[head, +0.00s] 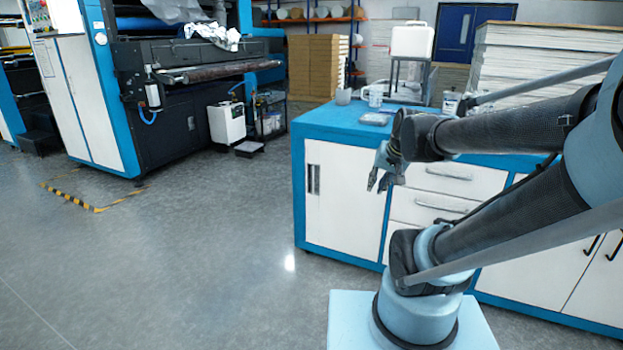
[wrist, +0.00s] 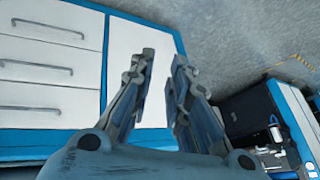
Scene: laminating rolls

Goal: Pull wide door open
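A wide white door (head: 345,205) fills the left end of the blue-framed cabinet and looks shut, flush with its frame. Its dark upright handle (head: 314,179) is near the door's left edge. My gripper (head: 379,183) hangs in front of the cabinet, right of the handle, near the door's right edge in the picture; its exact distance from the front is unclear. In the wrist view my gripper (wrist: 165,60) has its fingers apart with nothing between them. The white door (wrist: 122,45) shows behind them there; the handle is not visible in that view.
White drawers (head: 455,178) are right of the door, and more cabinet doors (head: 540,265) are at the right. Cups (head: 375,96) stand on the blue top. Grey floor (head: 210,240) is clear on the left, before a large machine (head: 170,100).

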